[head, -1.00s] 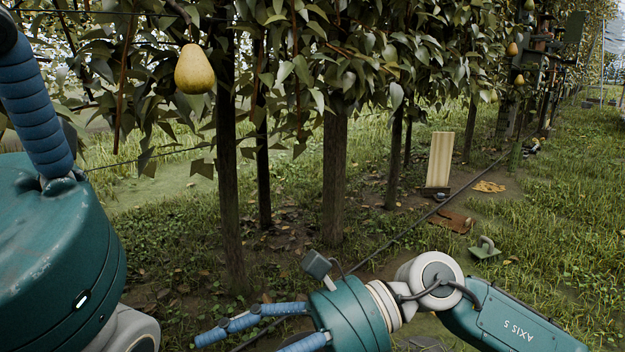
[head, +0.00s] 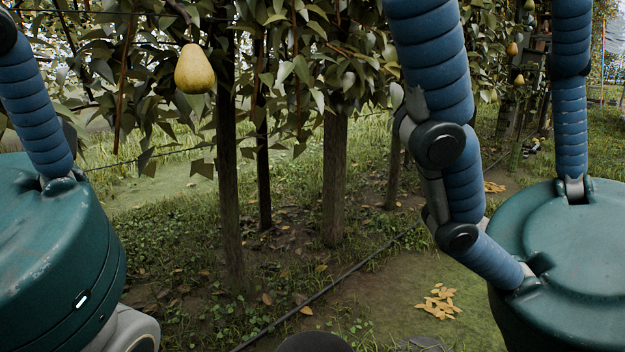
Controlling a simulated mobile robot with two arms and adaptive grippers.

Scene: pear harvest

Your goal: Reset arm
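My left gripper (head: 40,120) stands at the left edge, close to the camera, with a blue finger pointing up from its teal body. Its other fingers and the fingertips are out of frame, so its opening cannot be judged. My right gripper (head: 505,100) stands at the right with its teal body low and its blue fingers pointing up. The fingers are spread wide apart with nothing seen between them; their tips are cut off by the top edge. A yellow pear (head: 194,69) hangs at the upper left, apart from both grippers.
Leafy branches and several trunks, one of them central (head: 334,180), stand ahead. A dark hose (head: 330,288) crosses the ground. Yellow leaves (head: 438,303) lie beside my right gripper. More pears (head: 512,48) hang farther back on the right.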

